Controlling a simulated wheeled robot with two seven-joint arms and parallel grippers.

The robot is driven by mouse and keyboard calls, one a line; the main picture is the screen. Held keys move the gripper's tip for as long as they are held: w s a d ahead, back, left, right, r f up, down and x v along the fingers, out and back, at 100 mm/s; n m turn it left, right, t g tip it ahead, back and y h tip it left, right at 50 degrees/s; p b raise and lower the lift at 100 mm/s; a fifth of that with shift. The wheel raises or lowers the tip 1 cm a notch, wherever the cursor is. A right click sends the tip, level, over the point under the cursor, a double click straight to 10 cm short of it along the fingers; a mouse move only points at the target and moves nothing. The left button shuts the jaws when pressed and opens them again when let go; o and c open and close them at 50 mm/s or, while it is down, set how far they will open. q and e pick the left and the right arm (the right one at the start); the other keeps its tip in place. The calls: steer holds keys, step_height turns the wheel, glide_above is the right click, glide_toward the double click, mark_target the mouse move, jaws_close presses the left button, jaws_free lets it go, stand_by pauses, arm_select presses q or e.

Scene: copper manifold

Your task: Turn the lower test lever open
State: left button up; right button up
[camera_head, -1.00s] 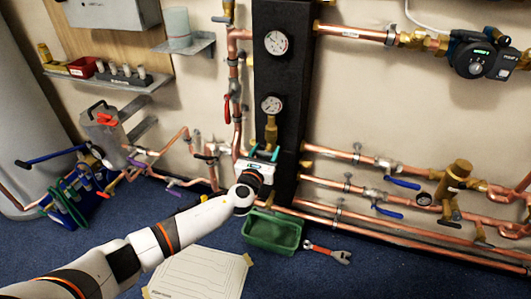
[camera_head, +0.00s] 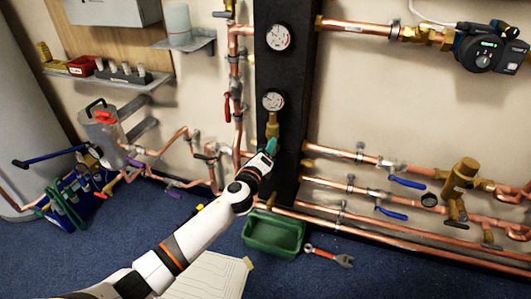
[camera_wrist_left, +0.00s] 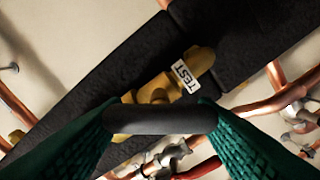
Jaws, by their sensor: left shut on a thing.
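The black test lever (camera_wrist_left: 160,120) lies crosswise between the green fingers of my left gripper (camera_wrist_left: 160,116) in the left wrist view. The gripper is shut on it. Behind the lever is a brass valve body (camera_wrist_left: 150,90) with a white "TEST" label (camera_wrist_left: 186,76), mounted on a black upright. In the head view the brass valve (camera_head: 272,125) sits below the lower gauge (camera_head: 273,100), and my left gripper (camera_head: 270,147) is at its lower end. The gripper hides the lever there. My right gripper is not in view.
Copper pipes (camera_head: 355,187) with blue-handled valves (camera_head: 407,183) run along the wall to the right. A red-handled valve (camera_head: 227,106) is left of the black upright (camera_head: 286,60). A green bin (camera_head: 273,233) and a wrench (camera_head: 330,256) lie on the blue floor.

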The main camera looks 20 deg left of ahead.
arm_select(q)
steer(key=shift+f+n, duration=0.1)
steer(key=shift+n, duration=2.2)
steer(key=shift+a+f+n+b, duration=0.15)
steer(key=shift+n+b, duration=0.15)
steer(key=shift+n, duration=1.1)
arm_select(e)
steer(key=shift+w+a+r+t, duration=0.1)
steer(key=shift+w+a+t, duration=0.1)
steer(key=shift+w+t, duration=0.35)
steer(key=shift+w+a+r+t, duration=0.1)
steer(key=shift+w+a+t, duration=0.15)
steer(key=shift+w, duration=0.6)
arm_select(q)
steer(key=o, duration=1)
